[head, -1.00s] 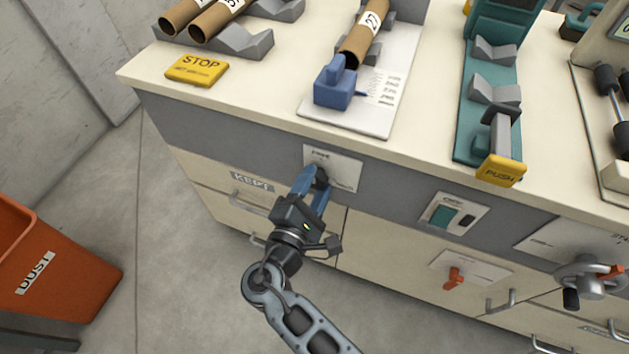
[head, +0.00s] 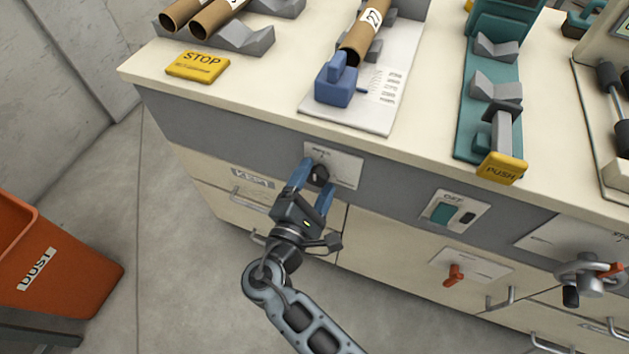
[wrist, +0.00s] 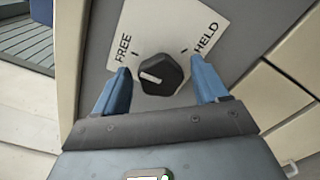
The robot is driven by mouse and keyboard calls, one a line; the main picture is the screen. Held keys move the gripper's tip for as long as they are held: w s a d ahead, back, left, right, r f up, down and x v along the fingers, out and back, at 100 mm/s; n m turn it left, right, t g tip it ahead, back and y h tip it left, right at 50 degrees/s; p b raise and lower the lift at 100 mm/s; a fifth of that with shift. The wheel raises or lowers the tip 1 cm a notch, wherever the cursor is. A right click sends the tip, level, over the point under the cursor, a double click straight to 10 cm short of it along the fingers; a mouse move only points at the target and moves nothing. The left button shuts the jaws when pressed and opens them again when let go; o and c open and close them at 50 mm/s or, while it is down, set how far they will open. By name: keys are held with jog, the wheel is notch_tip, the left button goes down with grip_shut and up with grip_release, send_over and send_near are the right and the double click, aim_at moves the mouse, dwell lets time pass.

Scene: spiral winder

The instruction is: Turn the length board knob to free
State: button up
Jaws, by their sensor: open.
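The length board knob (wrist: 160,75) is a dark, faceted dial with a white pointer line on a white plate (wrist: 180,40) marked FREE and HELD. In the wrist view the pointer line lies on the knob's left side, toward the FREE side. The knob also shows in the head view (head: 319,175) on the grey front panel. My gripper (head: 313,182) is open, its two blue fingers on either side of the knob. In the wrist view gaps show between both fingers and the knob. The length board (head: 375,100) with its blue stop (head: 337,82) lies on the bench above.
A yellow STOP plate (head: 197,66) and cardboard tubes (head: 205,15) are on the bench at left. Right of the plate are a switch panel (head: 453,214), a red knob (head: 454,274) and a crank (head: 590,278). An orange DUST bin (head: 60,255) stands at left.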

jog(key=v, duration=0.7)
jog(key=shift+s+a, duration=0.15)
jog(key=shift+s, duration=0.2)
jog(key=s+d+f+m+g+y+p, duration=0.1)
jog(key=s+d+f+m+g+y, duration=0.3)
jog(key=s+d, duration=0.4)
jog(key=s+d+f+m+g+y, duration=0.25)
jog(key=s+d+f+m, duration=0.35)
jog(key=s, duration=0.5)
jog(key=s+d+r+m+t, duration=0.1)
jog(key=s+d+r+m, duration=0.2)
jog(key=r, duration=0.6)
jog(key=s+d+r+m+t+p, duration=0.1)
jog(key=s+d+r+m, duration=0.3)
jog(key=r, duration=0.5)
jog(key=s+d+r+m+t, duration=0.2)
jog(key=s+d+r+m, duration=0.1)
jog(key=r, duration=0.6)
jog(key=shift+s+d+m+p, duration=0.3)
jog(key=shift+d+m, duration=0.4)
